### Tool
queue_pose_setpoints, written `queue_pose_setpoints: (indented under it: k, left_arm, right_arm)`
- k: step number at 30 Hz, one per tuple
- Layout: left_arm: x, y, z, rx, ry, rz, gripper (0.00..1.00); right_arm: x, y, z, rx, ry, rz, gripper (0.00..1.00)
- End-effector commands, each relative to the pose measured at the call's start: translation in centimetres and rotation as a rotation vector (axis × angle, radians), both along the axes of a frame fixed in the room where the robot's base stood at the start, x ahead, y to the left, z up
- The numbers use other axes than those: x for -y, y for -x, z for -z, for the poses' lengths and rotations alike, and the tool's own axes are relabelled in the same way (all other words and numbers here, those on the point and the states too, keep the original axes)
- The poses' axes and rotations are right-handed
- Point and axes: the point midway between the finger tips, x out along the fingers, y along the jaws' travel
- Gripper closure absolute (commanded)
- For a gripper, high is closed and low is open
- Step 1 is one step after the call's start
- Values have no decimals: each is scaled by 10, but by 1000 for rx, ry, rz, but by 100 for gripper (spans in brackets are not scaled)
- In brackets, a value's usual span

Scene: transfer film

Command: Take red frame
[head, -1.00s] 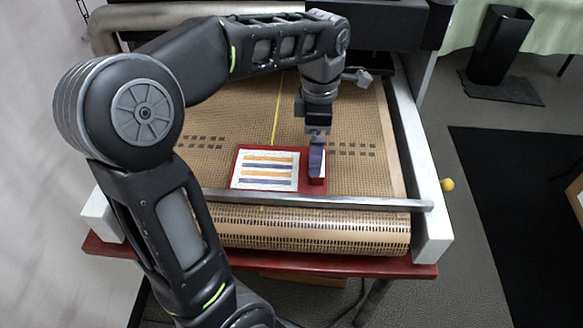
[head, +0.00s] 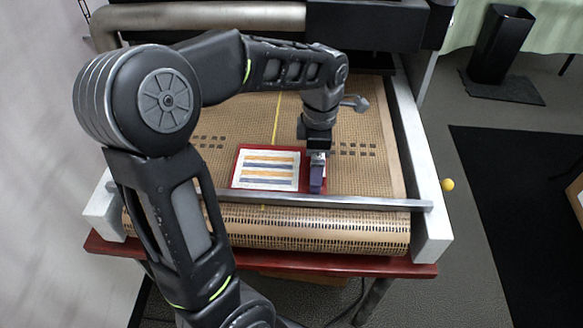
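The red frame (head: 236,168) lies flat on the tan perforated conveyor belt, near its front metal bar. A white sheet with orange, blue and grey stripes (head: 268,170) fills its left part. My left gripper (head: 317,182) points down over the right end of the frame, and its purple-grey fingers cover part of that end. I cannot tell whether the fingers touch or grip the frame. My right gripper is not in view.
A metal bar (head: 370,202) crosses the belt in front of the frame. White side rails edge the conveyor (head: 420,150), with a yellow knob (head: 447,185) on the right. A dark machine (head: 370,25) stands behind. The belt behind the frame is free.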

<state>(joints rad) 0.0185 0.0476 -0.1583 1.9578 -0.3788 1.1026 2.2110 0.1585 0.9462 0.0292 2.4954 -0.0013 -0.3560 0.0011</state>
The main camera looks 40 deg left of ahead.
Motion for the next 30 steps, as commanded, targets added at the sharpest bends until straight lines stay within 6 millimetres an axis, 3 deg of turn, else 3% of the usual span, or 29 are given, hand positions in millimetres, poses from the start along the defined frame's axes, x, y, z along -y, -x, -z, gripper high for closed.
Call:
queue_pose_setpoints:
  k: [12, 30]
  left_arm:
    - [0, 0, 0, 0, 0, 0, 0]
    - [0, 0, 0, -1, 1, 0, 48]
  right_arm:
    - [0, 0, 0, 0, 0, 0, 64]
    - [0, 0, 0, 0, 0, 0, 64]
